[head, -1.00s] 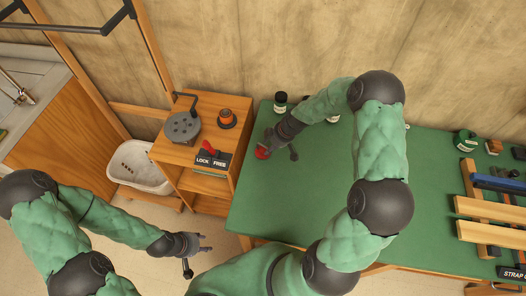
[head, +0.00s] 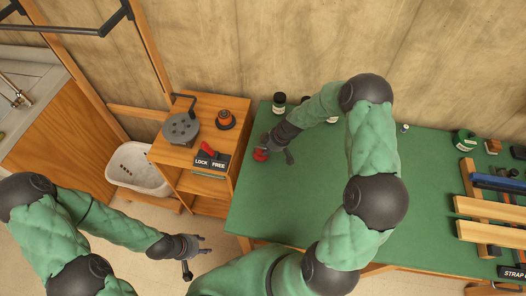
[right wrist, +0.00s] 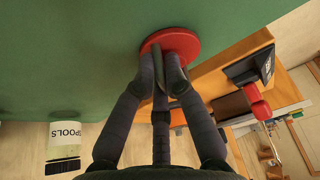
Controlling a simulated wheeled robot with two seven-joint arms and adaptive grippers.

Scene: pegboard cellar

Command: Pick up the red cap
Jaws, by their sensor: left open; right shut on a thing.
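The red cap (head: 260,155) is a round red disc at the left end of the green table top (head: 300,185). It also shows in the right wrist view (right wrist: 180,39), at the fingertips. My right gripper (head: 266,150) is shut on the cap, with the fingers at its near side. I cannot tell whether the cap touches the table or is slightly above it. My left gripper (head: 203,246) is open and empty, low over the floor in front of the wooden cabinet.
The wooden cabinet (head: 215,123) left of the table carries a red lever (head: 207,148) on a LOCK/FREE plate, a grey disc (head: 181,129) and an orange-topped knob (head: 226,118). A dark bottle (head: 279,101) stands at the table's back. A rack (head: 500,210) occupies the right side.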

